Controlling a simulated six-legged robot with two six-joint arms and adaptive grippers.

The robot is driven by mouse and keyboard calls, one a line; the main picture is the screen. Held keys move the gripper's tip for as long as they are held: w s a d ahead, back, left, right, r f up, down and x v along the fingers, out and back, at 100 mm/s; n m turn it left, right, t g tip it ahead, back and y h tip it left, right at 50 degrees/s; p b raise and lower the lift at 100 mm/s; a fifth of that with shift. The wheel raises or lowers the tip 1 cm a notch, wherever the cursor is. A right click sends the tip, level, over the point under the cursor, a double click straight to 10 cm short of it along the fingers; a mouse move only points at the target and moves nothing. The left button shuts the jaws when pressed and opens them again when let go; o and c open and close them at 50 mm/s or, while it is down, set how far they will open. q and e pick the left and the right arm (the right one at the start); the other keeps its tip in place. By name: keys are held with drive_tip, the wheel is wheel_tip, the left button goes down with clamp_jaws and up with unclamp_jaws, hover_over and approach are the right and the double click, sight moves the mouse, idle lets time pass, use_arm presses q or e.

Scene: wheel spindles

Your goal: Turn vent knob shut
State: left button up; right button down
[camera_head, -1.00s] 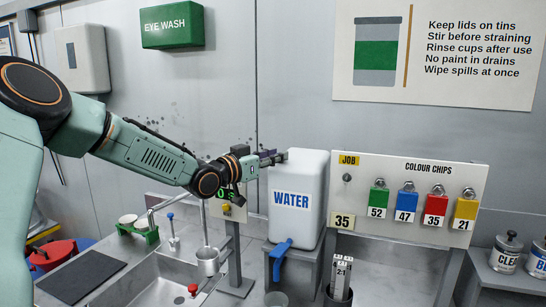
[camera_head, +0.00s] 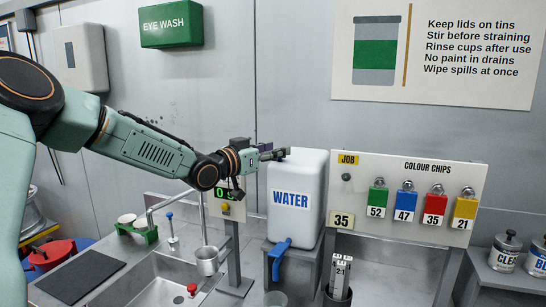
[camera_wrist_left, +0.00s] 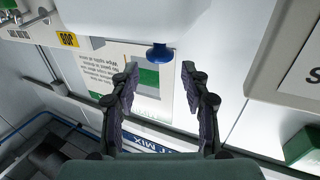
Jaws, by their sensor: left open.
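The white WATER container (camera_head: 297,190) stands on a grey stand, with a blue tap (camera_head: 281,246) low on its front. In the left wrist view, which is upside down, a blue knob (camera_wrist_left: 160,52) sticks out from the container's top (camera_wrist_left: 150,18). The knob is hidden behind my gripper in the head view. My left gripper (camera_head: 276,153) is beside the container's upper left corner. In the wrist view the open fingers (camera_wrist_left: 158,70) point at the knob, which lies just beyond and between their tips, seemingly untouched. My right gripper is not in view.
A sink (camera_head: 160,280) and a hanging cup (camera_head: 207,262) lie below.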

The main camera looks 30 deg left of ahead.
use_arm(q)
wheel_tip(320, 180, up, 8)
idle(0.4)
drive_tip(key=shift+w, duration=0.2)
drive_tip(key=shift+s+r, duration=0.1)
drive_tip(key=shift+s, duration=0.05)
